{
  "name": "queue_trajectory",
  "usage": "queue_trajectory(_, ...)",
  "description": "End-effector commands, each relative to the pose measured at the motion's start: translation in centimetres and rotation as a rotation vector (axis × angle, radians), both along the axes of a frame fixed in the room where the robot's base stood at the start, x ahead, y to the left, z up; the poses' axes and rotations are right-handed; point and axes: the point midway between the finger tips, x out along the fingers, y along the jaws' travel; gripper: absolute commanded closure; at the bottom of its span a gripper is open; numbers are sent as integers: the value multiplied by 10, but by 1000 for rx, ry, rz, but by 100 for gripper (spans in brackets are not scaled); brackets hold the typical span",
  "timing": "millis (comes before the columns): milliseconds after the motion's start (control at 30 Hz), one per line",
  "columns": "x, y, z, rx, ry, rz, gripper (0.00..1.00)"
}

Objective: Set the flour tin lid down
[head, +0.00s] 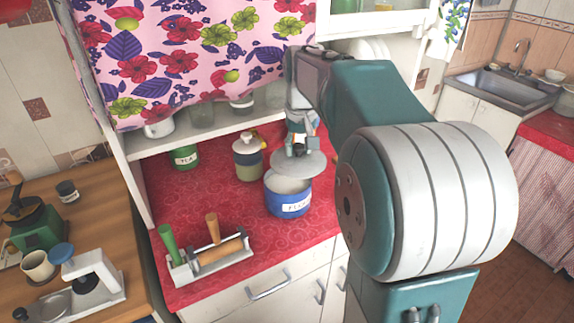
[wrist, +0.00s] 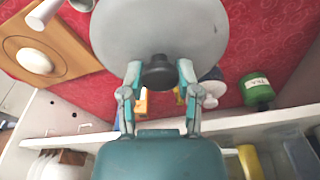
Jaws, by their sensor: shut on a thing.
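The flour tin (head: 289,205) is blue with a white label and stands open on the red oilcloth; its pale inside shows. The grey round lid (head: 298,164) is in the air just above and slightly right of the tin's mouth, clear of its front rim. My gripper (head: 298,146) is above the lid. In the wrist view the lid (wrist: 160,25) fills the top middle, and my gripper (wrist: 158,75) is shut on its dark knob (wrist: 158,72). The lid hides part of the tin's back rim in the head view.
A rack with wooden-handled tools (head: 207,255) is at the front left. The red oilcloth (head: 208,205) is bare between them. A shelf (head: 185,138) runs behind.

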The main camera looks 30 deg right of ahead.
Motion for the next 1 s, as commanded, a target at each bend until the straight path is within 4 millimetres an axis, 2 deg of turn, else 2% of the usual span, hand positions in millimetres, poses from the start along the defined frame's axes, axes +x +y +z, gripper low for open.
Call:
queue_trajectory(33, 7, 1, -11, 1, 6, 1, 100)
queue_trajectory(200, 27, 3, -36, 1, 4, 0, 100)
queue_trajectory(433, 39, 4, -50, 1, 3, 0, 100)
queue_trajectory(600, 41, 5, -74, 1, 5, -1, 100)
queue_trajectory(1000, 41, 4, -82, 1, 3, -1, 100)
